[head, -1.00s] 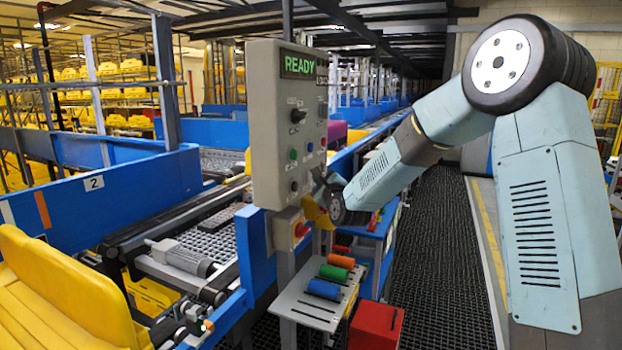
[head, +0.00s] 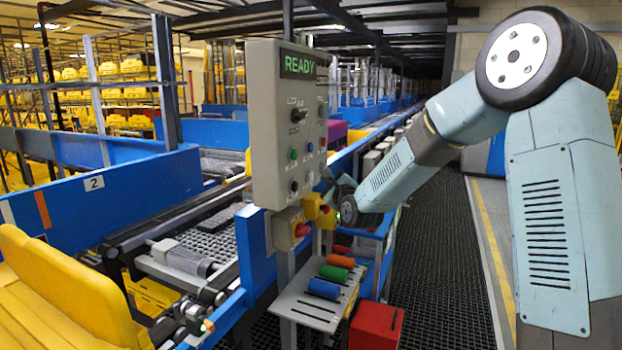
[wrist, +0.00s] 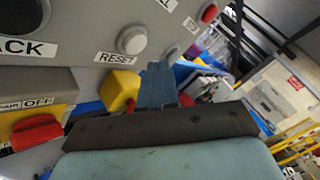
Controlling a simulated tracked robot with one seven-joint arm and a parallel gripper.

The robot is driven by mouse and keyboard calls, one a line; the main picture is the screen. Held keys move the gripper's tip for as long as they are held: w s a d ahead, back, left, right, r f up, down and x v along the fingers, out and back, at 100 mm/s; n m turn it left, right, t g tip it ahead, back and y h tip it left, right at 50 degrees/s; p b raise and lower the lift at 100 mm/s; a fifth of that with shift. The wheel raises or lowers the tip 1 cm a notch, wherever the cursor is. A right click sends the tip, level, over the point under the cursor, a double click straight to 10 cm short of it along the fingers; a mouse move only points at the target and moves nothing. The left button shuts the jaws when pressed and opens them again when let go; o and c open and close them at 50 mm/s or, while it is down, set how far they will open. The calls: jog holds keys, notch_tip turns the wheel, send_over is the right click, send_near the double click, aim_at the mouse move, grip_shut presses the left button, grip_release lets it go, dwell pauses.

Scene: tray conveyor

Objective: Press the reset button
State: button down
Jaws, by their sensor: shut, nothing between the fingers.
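The grey control panel (head: 262,130) stands at the middle of the head view, its display reading READY. In the wrist view a round whitish button (wrist: 132,40) sits just above the RESET label (wrist: 116,59). I cannot pick this button out for sure in the head view. My gripper (wrist: 160,68) is shut and empty. In the wrist view its tips lie below and to the right of the reset button and do not cover it. In the head view my gripper is small near the panel's lower right edge, partly hidden by my wrist.
A yellow block (wrist: 118,90) is beside my fingers. A red button (wrist: 209,13) is at the panel's right. A shelf (head: 300,307) with coloured cylinders and a red box (head: 376,326) stand below.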

jog(key=d, duration=0.2)
jog(key=s+d, duration=0.1)
jog(key=shift+s+d, duration=0.2)
jog(key=shift+d, duration=0.15)
dwell(0.5)
jog(key=s+d+r+n+g+h, duration=0.2)
jog(key=s+d+n+g+h, duration=0.1)
jog(key=s+d+n, duration=0.5)
jog(key=s+d+r+n+g+h, duration=0.25)
jog(key=s+d+n, duration=0.25)
jog(key=s, duration=0.5)
jog(key=s+d+f+n+g+h, duration=0.1)
jog(key=s+d+n+g, duration=0.2)
jog(key=s, duration=1)
jog(key=s+d+f+n+g+h, duration=0.1)
jog(key=s+d+n+g, duration=0.2)
jog(key=s, duration=0.9)
jog(key=d+n, duration=0.2)
jog(key=d, duration=0.1)
jog(key=shift+s+f, duration=0.15)
jog(key=shift+s, duration=0.25)
jog(key=shift+d, duration=0.1)
